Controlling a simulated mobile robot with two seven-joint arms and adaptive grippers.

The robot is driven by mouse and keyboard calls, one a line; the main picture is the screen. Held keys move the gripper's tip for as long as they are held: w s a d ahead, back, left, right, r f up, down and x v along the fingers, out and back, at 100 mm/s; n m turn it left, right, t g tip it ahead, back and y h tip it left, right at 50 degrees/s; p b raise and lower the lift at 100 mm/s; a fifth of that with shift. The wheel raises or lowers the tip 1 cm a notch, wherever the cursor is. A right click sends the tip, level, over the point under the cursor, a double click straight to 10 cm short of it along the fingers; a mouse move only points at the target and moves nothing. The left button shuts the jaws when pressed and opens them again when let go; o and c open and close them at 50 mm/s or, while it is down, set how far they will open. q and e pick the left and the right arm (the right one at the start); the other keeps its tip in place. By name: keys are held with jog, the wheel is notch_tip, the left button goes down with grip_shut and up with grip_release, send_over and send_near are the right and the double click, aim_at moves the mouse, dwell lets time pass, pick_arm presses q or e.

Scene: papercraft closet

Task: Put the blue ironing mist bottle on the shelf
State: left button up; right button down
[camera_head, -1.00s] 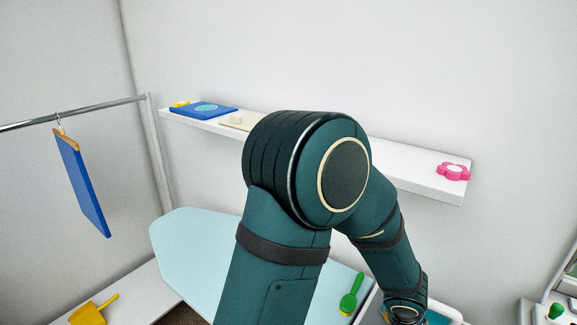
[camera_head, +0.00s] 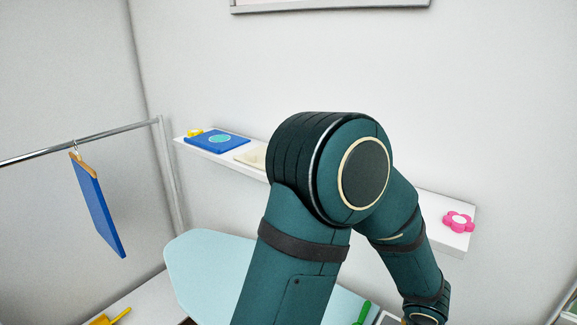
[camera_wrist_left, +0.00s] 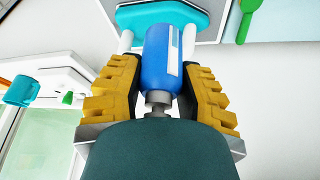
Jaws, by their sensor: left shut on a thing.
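The blue bottle (camera_wrist_left: 158,60), with a pale label strip, is between the yellow ridged fingers of my left gripper (camera_wrist_left: 160,88) in the left wrist view. The fingers are shut on it from both sides, with its grey neck toward my wrist. In the head view my arm crosses the middle; its gripper and the bottle are out of frame below. The white shelf (camera_head: 432,203) runs along the back wall, its middle hidden behind my arm. My right gripper is in neither view.
The shelf holds a blue folded item (camera_head: 205,141) and a cream item (camera_head: 253,157) at left, and a pink flower-shaped object (camera_head: 459,224) at right. A pale blue ironing board (camera_head: 205,265) lies below. A blue garment (camera_head: 97,210) hangs from the rail (camera_head: 100,138) at left.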

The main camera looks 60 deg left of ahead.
pick_arm(q)
jog(key=shift+a+f, duration=0.2)
jog(key=shift+f, duration=0.05)
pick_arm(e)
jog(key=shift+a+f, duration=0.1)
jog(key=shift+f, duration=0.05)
pick_arm(q)
jog(key=shift+r, duration=0.15)
